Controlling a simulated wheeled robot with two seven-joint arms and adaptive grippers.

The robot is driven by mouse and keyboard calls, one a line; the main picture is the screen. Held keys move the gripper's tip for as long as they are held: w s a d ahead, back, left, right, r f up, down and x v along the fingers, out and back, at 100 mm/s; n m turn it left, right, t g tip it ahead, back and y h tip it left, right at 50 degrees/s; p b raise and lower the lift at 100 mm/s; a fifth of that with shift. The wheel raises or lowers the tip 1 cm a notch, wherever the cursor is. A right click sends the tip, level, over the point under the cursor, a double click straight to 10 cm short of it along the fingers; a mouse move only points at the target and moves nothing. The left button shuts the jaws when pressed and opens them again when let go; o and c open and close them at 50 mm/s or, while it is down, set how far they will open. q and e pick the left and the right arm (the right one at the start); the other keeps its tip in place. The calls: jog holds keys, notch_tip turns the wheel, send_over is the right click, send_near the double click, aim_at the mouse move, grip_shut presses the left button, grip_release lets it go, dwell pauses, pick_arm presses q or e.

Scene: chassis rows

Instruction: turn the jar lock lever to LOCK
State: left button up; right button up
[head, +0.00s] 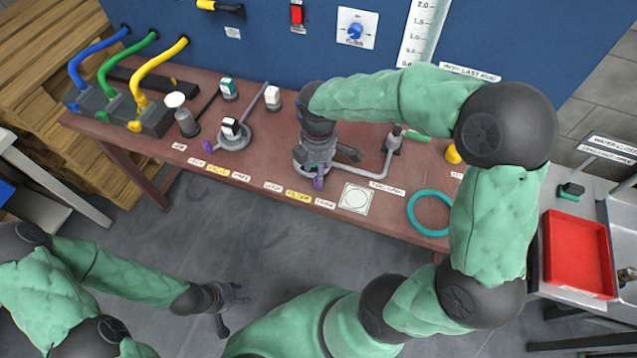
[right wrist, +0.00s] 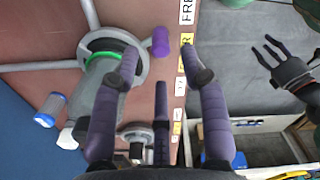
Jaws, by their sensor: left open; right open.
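A round grey lock base (head: 307,168) stands on the brown table, with small LOCK, yellow and FREE labels along the front edge. Its lever has a purple tip (head: 318,182), on the FREE side of the row. In the right wrist view the purple tip (right wrist: 160,42) sits just ahead of my fingertips, apparently untouched. The grey jar (right wrist: 103,85) with a green ring stands in the base. My right gripper (right wrist: 161,58) is open, reaching down over this base and hiding part of it in the head view. My left gripper (head: 238,294) is open and empty, clear of the table.
A similar base (head: 235,138) with its own labels stands to the left. Hose blocks (head: 120,110) are at the far left. A blue panel stands behind.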

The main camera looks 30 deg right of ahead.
notch_tip(320, 180, down, 6)
jog(key=shift+f+b, duration=0.25)
jog(key=shift+b, duration=0.85)
grip_shut()
